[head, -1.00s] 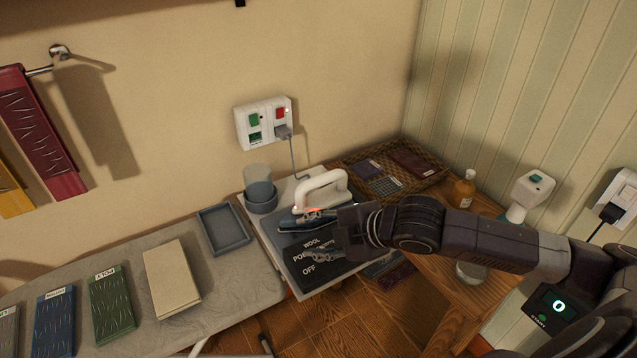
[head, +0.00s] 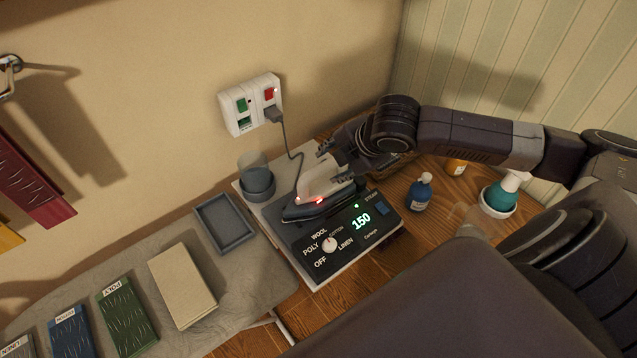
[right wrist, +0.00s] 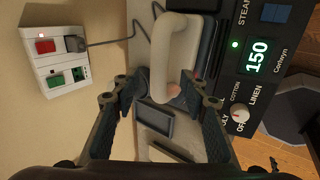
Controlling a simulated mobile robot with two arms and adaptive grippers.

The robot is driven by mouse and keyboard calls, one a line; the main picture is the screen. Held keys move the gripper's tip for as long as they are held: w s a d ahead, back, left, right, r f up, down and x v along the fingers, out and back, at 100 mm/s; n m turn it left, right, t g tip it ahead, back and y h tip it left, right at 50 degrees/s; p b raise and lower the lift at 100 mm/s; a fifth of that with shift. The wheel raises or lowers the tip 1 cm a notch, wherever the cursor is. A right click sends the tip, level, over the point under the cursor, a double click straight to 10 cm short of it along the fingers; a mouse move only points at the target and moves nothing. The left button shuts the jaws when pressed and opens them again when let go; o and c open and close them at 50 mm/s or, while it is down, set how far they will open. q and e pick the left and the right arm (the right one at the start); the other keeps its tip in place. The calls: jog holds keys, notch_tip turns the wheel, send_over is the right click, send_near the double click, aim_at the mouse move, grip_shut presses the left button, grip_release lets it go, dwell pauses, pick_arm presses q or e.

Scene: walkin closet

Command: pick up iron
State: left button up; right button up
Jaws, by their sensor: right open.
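The iron (head: 318,184), with a white body and a small red light, rests on its black base (head: 308,249), whose display reads 150. My right gripper (head: 335,158) is open at the far upper side of the iron, partly overlapping its handle in the head view. In the right wrist view, the white handle of the iron (right wrist: 173,50) appears ahead and between the two spread fingers (right wrist: 160,88). I cannot tell whether a finger touches it. My left gripper is in neither view.
A grey cord runs from the wall socket (head: 249,102) down behind the iron. A grey cup (head: 257,185) and grey tray (head: 224,222) stand left of the base.

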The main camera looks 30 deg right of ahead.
aim_at(323, 168)
jog(key=shift+f, duration=0.2)
jog(key=shift+w+f, duration=0.2)
jog(key=shift+f, duration=0.05)
jog(key=p+x, duration=0.2)
jog(key=x, duration=0.2)
jog(key=shift+w+a+f, duration=0.15)
jog(key=shift+w+a, duration=0.05)
jog(key=shift+w, duration=0.15)
jog(key=shift+f, duration=0.25)
jog(key=shift+w, duration=0.1)
grip_shut()
jog(key=shift+w+r, duration=0.1)
jog(key=shift+w, duration=0.05)
